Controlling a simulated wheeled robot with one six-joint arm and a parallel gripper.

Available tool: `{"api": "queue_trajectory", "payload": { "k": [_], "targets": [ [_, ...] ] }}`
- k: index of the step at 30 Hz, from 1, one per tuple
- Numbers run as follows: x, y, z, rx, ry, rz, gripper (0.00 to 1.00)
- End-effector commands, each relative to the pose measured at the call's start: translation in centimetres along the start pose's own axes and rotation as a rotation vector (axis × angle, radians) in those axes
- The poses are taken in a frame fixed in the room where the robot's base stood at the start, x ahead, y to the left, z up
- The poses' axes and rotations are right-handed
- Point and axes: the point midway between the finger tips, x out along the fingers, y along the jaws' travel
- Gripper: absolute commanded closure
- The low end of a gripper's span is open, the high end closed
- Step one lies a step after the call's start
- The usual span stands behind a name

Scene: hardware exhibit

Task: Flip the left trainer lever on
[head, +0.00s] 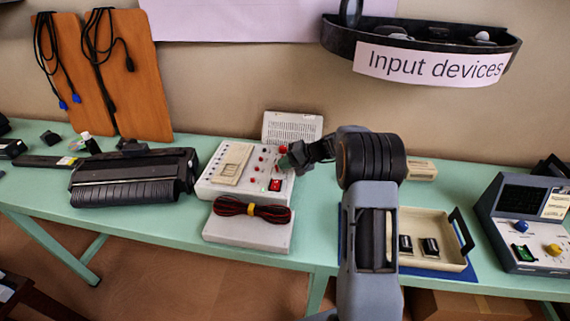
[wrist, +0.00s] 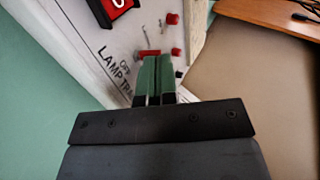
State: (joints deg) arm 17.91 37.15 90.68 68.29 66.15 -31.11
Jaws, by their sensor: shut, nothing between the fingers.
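The lamp trainer (head: 208,187) is a white box on the green bench, with red buttons, a red rocker switch (head: 275,184) and a pale panel on top. In the wrist view its face (wrist: 88,40) carries "OFF" and "LAMP TR..." lettering. A small red lever-like part (wrist: 149,53) shows there right at my fingertips; I cannot tell whether they touch or which way it is set. My gripper (head: 284,163) is over the right side of the trainer. Its green fingers (wrist: 157,60) are shut with nothing between them and hide part of the face.
A white box (head: 240,232) with a red and black cable bundle (head: 250,209) lies in front. A printed card (head: 291,128) stands behind. A cream tray (head: 430,225) and a blue-grey device (head: 515,225) are right; a black printer-like machine (head: 130,180) is left.

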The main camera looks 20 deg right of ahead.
Motion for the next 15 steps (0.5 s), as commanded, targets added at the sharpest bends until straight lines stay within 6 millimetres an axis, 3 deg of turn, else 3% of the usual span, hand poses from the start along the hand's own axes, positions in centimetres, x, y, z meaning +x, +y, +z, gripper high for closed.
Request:
{"api": "queue_trajectory", "payload": {
  "k": [15],
  "targets": [
    [-0.67,-1.09,-0.01,0.000,0.000,-0.001,1.00]
  ]
}}
